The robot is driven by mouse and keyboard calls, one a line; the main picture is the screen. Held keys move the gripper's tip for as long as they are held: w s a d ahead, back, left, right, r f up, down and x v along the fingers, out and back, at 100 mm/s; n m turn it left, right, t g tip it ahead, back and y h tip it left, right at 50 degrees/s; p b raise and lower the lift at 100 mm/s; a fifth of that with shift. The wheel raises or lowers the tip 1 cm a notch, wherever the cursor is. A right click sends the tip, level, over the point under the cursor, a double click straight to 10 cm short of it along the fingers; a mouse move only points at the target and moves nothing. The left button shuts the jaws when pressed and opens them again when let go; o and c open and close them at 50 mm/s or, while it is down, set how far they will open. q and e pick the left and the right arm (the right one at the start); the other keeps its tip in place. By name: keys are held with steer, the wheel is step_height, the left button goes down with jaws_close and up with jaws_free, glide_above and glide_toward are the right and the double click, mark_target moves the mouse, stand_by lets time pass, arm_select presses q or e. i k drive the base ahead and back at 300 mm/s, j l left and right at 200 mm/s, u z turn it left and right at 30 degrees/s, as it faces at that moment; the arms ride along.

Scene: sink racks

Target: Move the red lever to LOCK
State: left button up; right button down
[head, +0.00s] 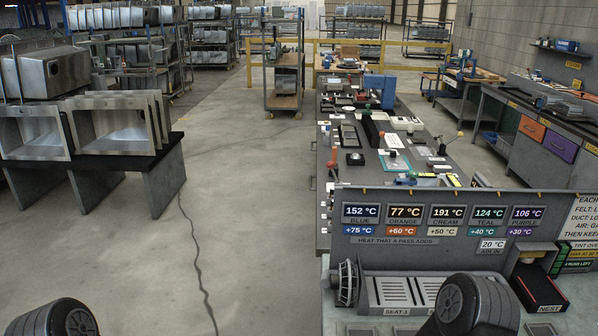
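A small upright red piece (333,158) shows at the left edge of the long grey workbench (346,185). It may be the red lever, but it is too small for me to tell, and I cannot make out how it is set. I can read no LOCK marking in the head view. Dark rounded parts of my own arms show at the bottom left and bottom right. Neither of my grippers is in view.
A grey panel (400,254) with temperature displays stands in front of the bench. Below it are a slotted plate marked SEAT 1 (396,291) and a black NEST box (540,289). Steel sinks (115,128) stand on a table at left.

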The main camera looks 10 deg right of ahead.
mark_target(330, 166)
steer(key=i+j+z, duration=0.1)
steer(key=j, duration=0.25)
steer(key=i+j+z, duration=0.1)
steer(key=j, duration=0.25)
steer(key=i+j+z, duration=0.1)
steer(key=j, duration=0.3)
steer(key=i+j+z, duration=0.1)
steer(key=j, duration=0.3)
steer(key=i+j+z, duration=0.15)
steer(key=j, duration=0.2)
steer(key=i+j+z, duration=0.15)
steer(key=i+j, duration=0.2)
steer(key=i+j+z, duration=0.1)
steer(key=i+j, duration=0.2)
steer(key=i+j+z, duration=0.15)
steer(key=i+j, duration=0.2)
steer(key=i+j+z, duration=0.15)
steer(key=j, duration=0.4)
steer(key=i+j+z, duration=0.1)
steer(key=i+j, duration=0.45)
steer(key=j, duration=0.2)
steer(key=i+j+z, duration=0.1)
steer(key=i+j, duration=0.25)
steer(key=j, duration=0.3)
steer(key=i+j+z, duration=0.1)
steer(key=j, duration=0.25)
steer(key=i+j, duration=0.2)
steer(key=j+z, duration=0.05)
steer(key=j, duration=0.05)
